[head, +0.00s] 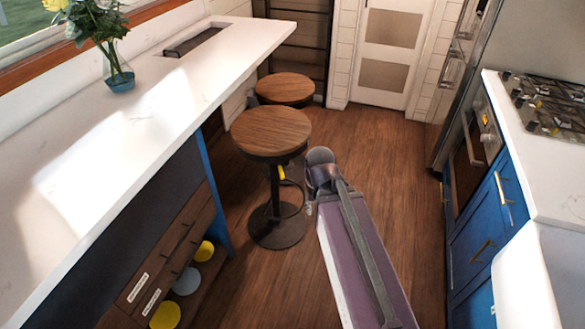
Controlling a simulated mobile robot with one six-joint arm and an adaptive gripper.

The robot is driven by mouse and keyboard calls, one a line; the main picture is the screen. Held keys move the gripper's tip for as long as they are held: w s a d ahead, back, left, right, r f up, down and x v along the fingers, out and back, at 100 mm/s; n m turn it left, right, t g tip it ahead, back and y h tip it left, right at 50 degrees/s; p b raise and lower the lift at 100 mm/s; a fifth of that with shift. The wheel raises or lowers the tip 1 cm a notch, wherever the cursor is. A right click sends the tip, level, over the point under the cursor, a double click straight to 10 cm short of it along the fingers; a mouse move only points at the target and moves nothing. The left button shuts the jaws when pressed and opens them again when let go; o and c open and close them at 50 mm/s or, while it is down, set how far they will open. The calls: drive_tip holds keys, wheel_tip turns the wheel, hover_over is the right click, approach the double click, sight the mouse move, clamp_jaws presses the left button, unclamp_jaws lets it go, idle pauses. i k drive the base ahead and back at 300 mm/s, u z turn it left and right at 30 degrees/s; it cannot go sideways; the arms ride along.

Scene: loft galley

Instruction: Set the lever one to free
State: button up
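No part in the head view is clearly marked as lever one. A small yellow piece (282,173) shows on the post just under the seat of the near stool (271,131); it could be a lever, but its setting is too small to read. My arm reaches up from the bottom of the view, and its far end is just right of that stool, apart from the yellow piece in the picture. My gripper's fingers cannot be made out.
A second stool (285,88) stands behind the near one. A white counter (130,125) with a flower vase (120,80) runs along the left, with drawers (165,255) below. A stove (545,103) and blue cabinets (480,235) stand right. Wooden floor (385,150) is clear between.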

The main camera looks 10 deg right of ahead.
sight(280, 171)
drive_tip(key=u, duration=0.15)
drive_tip(key=i, duration=0.9)
drive_tip(key=z, duration=0.65)
drive_tip(key=k, duration=0.35)
drive_tip(key=z, duration=0.15)
